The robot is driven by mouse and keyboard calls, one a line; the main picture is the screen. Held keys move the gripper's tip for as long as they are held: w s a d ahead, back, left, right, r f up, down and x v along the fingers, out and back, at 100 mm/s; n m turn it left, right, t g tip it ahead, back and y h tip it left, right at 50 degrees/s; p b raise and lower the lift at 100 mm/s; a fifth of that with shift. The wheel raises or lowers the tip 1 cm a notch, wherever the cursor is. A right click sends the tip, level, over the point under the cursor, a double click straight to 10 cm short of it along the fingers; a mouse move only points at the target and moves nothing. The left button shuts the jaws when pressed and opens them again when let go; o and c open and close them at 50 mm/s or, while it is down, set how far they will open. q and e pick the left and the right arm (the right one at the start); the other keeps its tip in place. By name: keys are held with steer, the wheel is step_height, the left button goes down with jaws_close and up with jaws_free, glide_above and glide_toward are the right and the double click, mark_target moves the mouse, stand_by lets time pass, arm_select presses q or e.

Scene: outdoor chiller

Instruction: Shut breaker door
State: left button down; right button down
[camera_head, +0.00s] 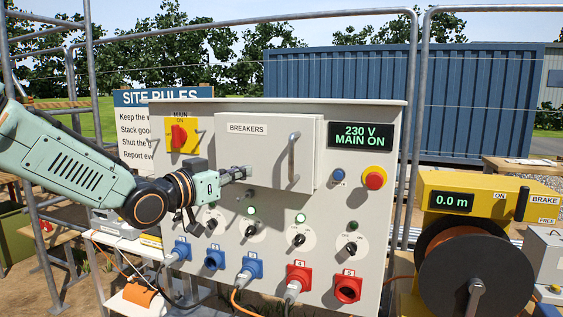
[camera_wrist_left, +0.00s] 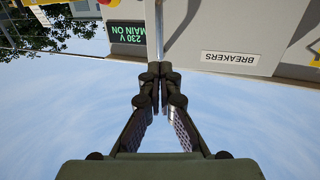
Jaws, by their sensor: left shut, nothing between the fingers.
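The breaker door (camera_head: 262,163) is a pale grey panel labelled BREAKERS on the front of the grey power cabinet (camera_head: 370,220). Its upright metal handle (camera_head: 292,157) is on its right side. The door's face stands out from the cabinet; I cannot tell how far it is ajar. My left gripper (camera_head: 246,172) is shut and empty, in front of the door's lower left in the head view. In the left wrist view, upside down, the closed fingertips (camera_wrist_left: 157,72) line up with the end of the handle (camera_wrist_left: 154,28); contact is unclear. My right gripper is not in view.
The red main switch (camera_head: 179,135) is left of the door; the red stop button (camera_head: 375,178) is right. Knobs and plugged sockets with cables (camera_head: 250,268) are below. A yellow cable reel (camera_head: 470,245) stands at the right, beside fence posts.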

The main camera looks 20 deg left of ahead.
arm_select(q)
steer(key=p, duration=0.4)
glide_toward(290, 159)
steer(key=x, duration=0.7)
steer(key=shift+s+d, duration=0.1)
steer(key=shift+s+a, duration=0.1)
steer(key=shift+a, duration=0.15)
